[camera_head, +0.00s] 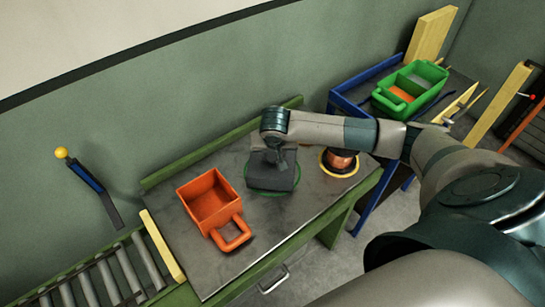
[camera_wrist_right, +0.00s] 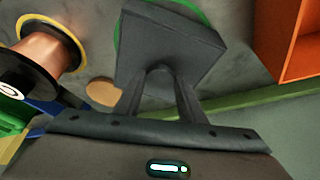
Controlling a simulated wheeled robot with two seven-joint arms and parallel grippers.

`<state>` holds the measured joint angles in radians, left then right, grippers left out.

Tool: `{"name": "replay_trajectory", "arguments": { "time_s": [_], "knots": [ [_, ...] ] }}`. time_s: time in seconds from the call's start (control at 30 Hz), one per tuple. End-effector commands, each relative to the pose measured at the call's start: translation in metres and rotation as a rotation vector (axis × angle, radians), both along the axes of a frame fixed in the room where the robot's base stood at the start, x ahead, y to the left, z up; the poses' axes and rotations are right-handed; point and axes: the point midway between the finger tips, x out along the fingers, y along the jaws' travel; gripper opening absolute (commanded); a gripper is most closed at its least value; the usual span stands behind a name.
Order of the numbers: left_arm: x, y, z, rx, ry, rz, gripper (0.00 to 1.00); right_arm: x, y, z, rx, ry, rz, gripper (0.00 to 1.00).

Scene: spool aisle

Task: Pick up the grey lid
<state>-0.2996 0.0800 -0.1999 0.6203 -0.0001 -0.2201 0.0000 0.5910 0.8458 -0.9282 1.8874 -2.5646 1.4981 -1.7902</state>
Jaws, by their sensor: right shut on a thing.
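The dark grey lid (camera_head: 270,177) is a squarish block over a green ring (camera_head: 272,194) on the grey worktop. My right gripper (camera_head: 281,160) reaches down to it from above and is shut on it. In the right wrist view, the grey lid (camera_wrist_right: 172,45) sits at the tips of my right gripper (camera_wrist_right: 160,82), and part of the green ring shows behind it. I cannot tell whether the lid touches the worktop. My left gripper is not in view.
An orange bin (camera_head: 208,203) with a handle stands left of the lid. A copper spool (camera_head: 341,161) on a yellow ring stands to its right. A green crate (camera_head: 410,88) sits on a blue-edged table behind. A roller conveyor (camera_head: 103,277) lies at lower left.

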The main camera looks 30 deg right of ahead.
Motion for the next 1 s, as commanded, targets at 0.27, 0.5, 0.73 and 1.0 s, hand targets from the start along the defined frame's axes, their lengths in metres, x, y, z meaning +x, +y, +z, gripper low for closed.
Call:
{"name": "replay_trajectory", "arguments": {
  "time_s": [0.27,0.5,0.73,1.0],
  "knots": [
    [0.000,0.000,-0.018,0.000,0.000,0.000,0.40,0.002,0.000,0.030,-0.001,-0.007,0.001,0.02],
    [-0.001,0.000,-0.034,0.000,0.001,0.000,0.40,0.001,0.000,0.070,-0.001,-0.007,0.001,0.02],
    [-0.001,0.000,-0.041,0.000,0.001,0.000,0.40,0.000,0.000,0.093,-0.001,-0.003,0.000,0.02],
    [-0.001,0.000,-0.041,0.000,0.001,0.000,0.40,0.000,0.000,0.097,-0.001,-0.001,0.001,0.02]
  ]
}}
